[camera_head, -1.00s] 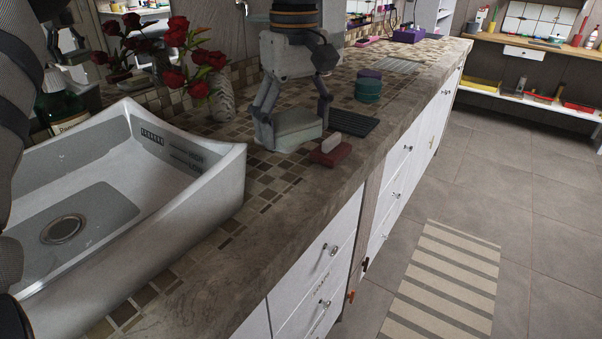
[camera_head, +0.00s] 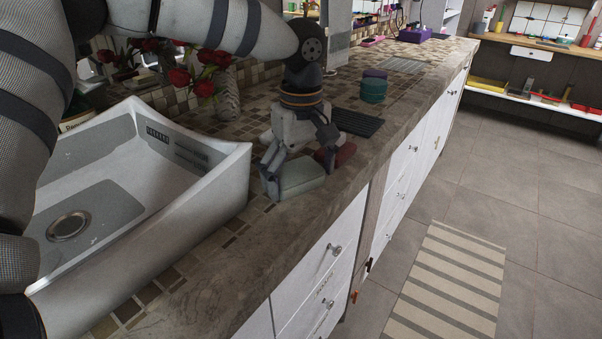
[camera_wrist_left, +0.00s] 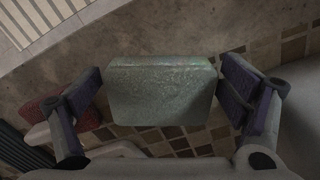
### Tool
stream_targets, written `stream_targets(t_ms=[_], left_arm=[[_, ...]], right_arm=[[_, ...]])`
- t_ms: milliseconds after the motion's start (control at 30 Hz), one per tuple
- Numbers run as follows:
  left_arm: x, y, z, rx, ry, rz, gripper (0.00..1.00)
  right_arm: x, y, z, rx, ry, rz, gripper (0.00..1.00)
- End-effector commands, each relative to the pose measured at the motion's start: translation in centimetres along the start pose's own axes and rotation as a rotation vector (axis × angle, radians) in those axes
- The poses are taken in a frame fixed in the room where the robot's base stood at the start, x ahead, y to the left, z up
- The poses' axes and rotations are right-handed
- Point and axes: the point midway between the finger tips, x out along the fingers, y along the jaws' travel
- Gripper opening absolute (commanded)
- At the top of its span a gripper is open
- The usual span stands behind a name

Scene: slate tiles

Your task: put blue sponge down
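The blue sponge, a pale grey-green block (camera_head: 302,175), lies on the countertop near its front edge, just right of the sink. In the left wrist view the sponge (camera_wrist_left: 160,90) sits between the fingers of my left gripper (camera_wrist_left: 162,88), with a narrow gap on each side. My left gripper (camera_head: 298,163) is open around it, pointing down at the counter. The sponge's underside is hidden, but it looks to rest on the counter. My right gripper is in no view.
A red block (camera_head: 345,153) lies close behind the gripper, partly hidden. The white sink (camera_head: 215,210) stands to the left. A dark ribbed mat (camera_head: 357,122), a teal round container (camera_head: 373,92) and a vase of red roses (camera_head: 227,98) stand farther back.

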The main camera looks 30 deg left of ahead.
Motion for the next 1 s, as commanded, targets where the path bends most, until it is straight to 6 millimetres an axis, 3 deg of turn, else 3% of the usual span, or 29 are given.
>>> stream_targets(t_ms=[367,467,733,900,1000], left_arm=[[-0.5,0.1,0.0,0.0,0.002,0.003,0.98],[-2.3,0.1,0.0,0.0,0.001,0.005,0.98],[-9.5,0.1,0.0,0.0,0.0,0.003,0.98],[-11.9,0.1,0.0,-0.001,-0.001,-0.001,0.98],[-12.4,0.0,0.0,0.0,-0.002,-0.001,0.98]], right_arm=[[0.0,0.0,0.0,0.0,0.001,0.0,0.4],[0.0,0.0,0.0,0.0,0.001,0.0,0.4],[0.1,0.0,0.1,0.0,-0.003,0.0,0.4],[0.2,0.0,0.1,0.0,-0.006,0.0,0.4],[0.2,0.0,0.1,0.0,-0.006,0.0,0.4]])
